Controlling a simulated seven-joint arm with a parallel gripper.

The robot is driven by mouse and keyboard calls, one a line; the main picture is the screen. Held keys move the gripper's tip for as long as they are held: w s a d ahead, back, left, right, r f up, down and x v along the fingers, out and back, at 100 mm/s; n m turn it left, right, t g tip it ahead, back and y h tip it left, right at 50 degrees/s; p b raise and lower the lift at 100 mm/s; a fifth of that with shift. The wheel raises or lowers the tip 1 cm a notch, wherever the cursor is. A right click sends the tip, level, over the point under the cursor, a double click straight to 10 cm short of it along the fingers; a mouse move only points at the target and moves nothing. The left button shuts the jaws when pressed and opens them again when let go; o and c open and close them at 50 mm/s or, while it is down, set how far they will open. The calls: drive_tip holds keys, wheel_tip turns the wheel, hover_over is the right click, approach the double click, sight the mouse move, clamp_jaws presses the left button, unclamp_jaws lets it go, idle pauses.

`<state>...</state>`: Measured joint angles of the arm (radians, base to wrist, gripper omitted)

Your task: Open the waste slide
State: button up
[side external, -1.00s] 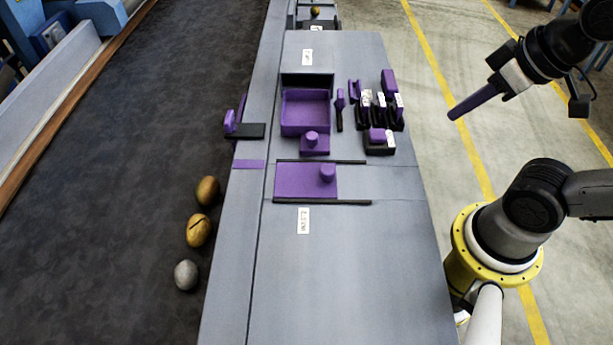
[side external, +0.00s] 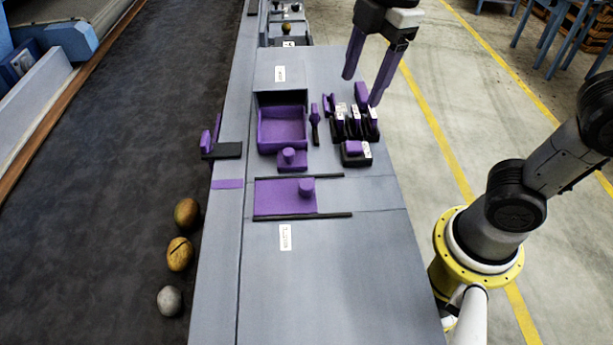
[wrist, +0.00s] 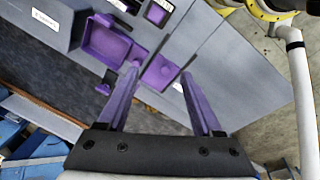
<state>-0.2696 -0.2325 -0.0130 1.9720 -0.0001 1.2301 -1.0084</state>
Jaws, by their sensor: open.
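A flat purple slide plate (side external: 272,197) with a round knob (side external: 306,187) lies between two black rails on the grey bench. A label (side external: 285,237) in front of it is too small to read, so I cannot confirm its name. In the wrist view a purple plate (wrist: 160,70) shows between my fingers, partly hidden. My gripper (side external: 361,88) is open and empty, fingers pointing down, above the far right part of the bench. It is apart from the plate, beyond it and to its right. It also shows in the wrist view (wrist: 160,73).
Behind the plate is an open purple drawer (side external: 282,128) with a knob (side external: 291,158). Black-and-purple switches (side external: 354,122) and a purple-topped block (side external: 355,151) stand to the right. Potatoes (side external: 179,254) and a grey stone-like lump (side external: 170,300) lie on the dark belt. The front bench is clear.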

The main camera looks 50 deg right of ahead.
sight(307, 184)
drive_tip(key=w+a+f+n+g, duration=0.25)
drive_tip(key=w+a+f, duration=0.2)
drive_tip(key=a, duration=0.45)
drive_tip(key=shift+n+h, duration=0.3)
drive_tip(key=shift+n, duration=0.15)
drive_tip(key=f, duration=0.9)
drive_tip(key=s+f, duration=0.1)
drive_tip(key=f, duration=0.3)
drive_tip(key=shift+d+f, duration=0.2)
drive_tip(key=shift+f, duration=0.15)
clamp_jaws()
